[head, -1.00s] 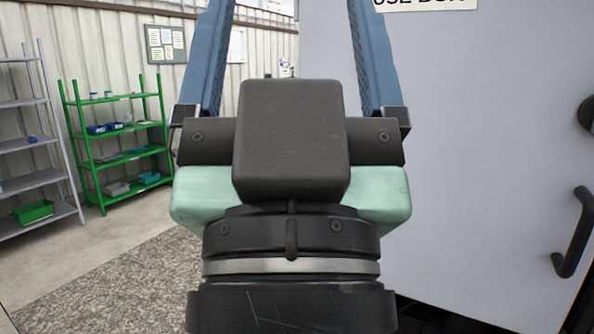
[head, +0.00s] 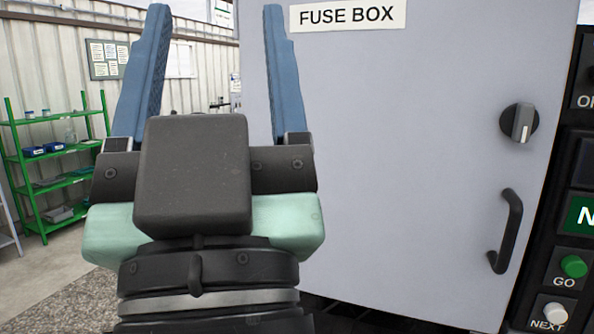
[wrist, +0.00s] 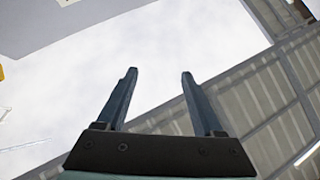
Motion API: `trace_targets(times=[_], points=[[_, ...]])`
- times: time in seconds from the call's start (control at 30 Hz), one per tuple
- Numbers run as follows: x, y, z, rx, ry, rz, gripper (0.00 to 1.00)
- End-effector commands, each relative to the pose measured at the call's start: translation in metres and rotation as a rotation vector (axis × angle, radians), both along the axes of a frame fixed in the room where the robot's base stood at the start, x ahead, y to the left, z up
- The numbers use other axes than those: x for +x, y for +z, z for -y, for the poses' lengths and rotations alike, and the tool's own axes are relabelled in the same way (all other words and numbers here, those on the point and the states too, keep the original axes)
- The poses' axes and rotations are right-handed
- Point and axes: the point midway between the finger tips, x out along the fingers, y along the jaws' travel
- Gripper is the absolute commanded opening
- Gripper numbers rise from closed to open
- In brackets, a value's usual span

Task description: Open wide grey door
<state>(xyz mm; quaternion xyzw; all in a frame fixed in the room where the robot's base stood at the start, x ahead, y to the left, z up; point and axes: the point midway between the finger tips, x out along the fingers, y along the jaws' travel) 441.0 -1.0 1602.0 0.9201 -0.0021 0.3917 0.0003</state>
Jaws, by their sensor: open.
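The wide grey door (head: 410,170) fills the right half of the head view and looks closed, though its left edge is partly behind my gripper. It bears a "FUSE BOX" label (head: 348,16), a round dark knob (head: 520,122) with a light pointer, and a black vertical bar handle (head: 506,232) near its right edge. My gripper (head: 212,10) is open and empty, fingers pointing up, left of the handle and apart from it. The wrist view shows the open fingers (wrist: 158,75) against a bright ceiling, with a grey panel at the upper left.
Right of the door is a dark panel with a green GO button (head: 573,266) and a white NEXT button (head: 555,313). A green shelf (head: 60,180) with small bins stands at the far left by a corrugated wall. Open floor lies at the lower left.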

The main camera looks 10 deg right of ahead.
Motion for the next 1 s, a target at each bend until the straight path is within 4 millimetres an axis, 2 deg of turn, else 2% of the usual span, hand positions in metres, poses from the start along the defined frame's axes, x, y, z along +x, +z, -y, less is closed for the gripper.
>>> trace_targets(times=[0.03, 0.1, 0.17, 0.23, 0.33, 0.47, 0.6, 0.8, 1.0], points=[[0.005, -0.001, 0.006, 0.005, -0.015, -0.023, 0.58], [0.014, -0.009, 0.019, 0.02, -0.051, -0.075, 0.47], [0.024, -0.02, 0.036, 0.04, -0.099, -0.14, 0.47], [0.033, -0.039, 0.062, 0.072, -0.17, -0.232, 0.47], [0.037, -0.072, 0.104, 0.124, -0.286, -0.37, 0.47], [0.022, -0.116, 0.154, 0.191, -0.441, -0.53, 0.47], [-0.007, -0.154, 0.193, 0.25, -0.583, -0.665, 0.47], [-0.038, -0.183, 0.218, 0.294, -0.691, -0.757, 0.47], [-0.04, -0.192, 0.224, 0.302, -0.708, -0.764, 0.47]])
